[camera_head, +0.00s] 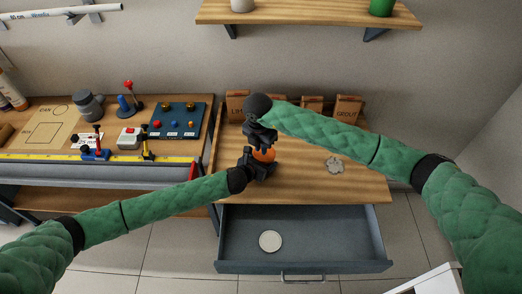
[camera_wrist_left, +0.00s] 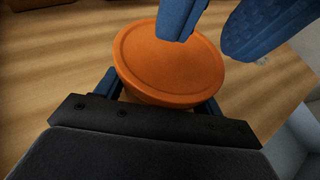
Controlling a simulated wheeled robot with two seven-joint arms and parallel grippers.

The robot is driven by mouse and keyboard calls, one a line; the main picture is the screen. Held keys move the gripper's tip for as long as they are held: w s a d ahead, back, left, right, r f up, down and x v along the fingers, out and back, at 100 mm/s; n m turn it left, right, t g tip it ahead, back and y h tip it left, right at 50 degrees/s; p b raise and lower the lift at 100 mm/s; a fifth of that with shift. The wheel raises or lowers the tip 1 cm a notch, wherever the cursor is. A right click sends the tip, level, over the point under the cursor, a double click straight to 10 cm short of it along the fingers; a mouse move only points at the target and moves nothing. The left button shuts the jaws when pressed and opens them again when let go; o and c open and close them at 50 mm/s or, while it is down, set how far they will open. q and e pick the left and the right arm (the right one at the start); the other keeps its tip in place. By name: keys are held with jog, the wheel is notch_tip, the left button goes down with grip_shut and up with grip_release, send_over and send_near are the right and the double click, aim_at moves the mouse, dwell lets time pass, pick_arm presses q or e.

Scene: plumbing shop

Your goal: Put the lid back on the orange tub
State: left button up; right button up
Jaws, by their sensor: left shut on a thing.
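The orange tub (camera_head: 263,155) stands on the wooden worktop, with my left gripper (camera_head: 259,164) shut around its side. In the left wrist view, a round orange lid (camera_wrist_left: 165,62) with a raised rim covers the tub's top and looks level; whether it is fully seated I cannot tell. My right gripper (camera_head: 262,138) is directly above the tub, pointing down. In the left wrist view its two blue fingers (camera_wrist_left: 215,30) are apart, over and beside the lid's far edge, with nothing between them.
An open grey drawer (camera_head: 325,235) below the worktop holds a pale round disc (camera_head: 270,241). A grey lumpy piece (camera_head: 334,165) lies right of the tub. Brown labelled boxes (camera_head: 348,108) stand behind. A bench (camera_head: 60,135) with tools and fittings is at left.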

jog(key=shift+r, duration=0.55)
pick_arm(q)
jog(key=o, duration=1.4)
jog(key=shift+o, duration=0.2)
jog(key=shift+s+a, duration=0.1)
pick_arm(e)
jog(key=shift+f, duration=0.1)
pick_arm(q)
jog(key=shift+s+a+r, duration=0.1)
jog(key=shift+s+a, duration=0.05)
jog(key=shift+s, duration=0.05)
pick_arm(e)
jog(key=shift+f, duration=0.15)
pick_arm(q)
jog(key=b+v, duration=0.2)
jog(key=v, duration=0.3)
jog(key=shift+s+a+b, duration=0.15)
jog(key=shift+s+b, duration=0.05)
jog(key=shift+b, duration=0.1)
pick_arm(e)
notch_tip(320, 180, down, 2)
jog(key=shift+f, duration=0.1)
pick_arm(q)
jog(key=shift+s+a+r, duration=0.3)
jog(key=shift+s+r, duration=0.2)
jog(key=shift+s, duration=0.05)
pick_arm(e)
jog(key=shift+f, duration=0.1)
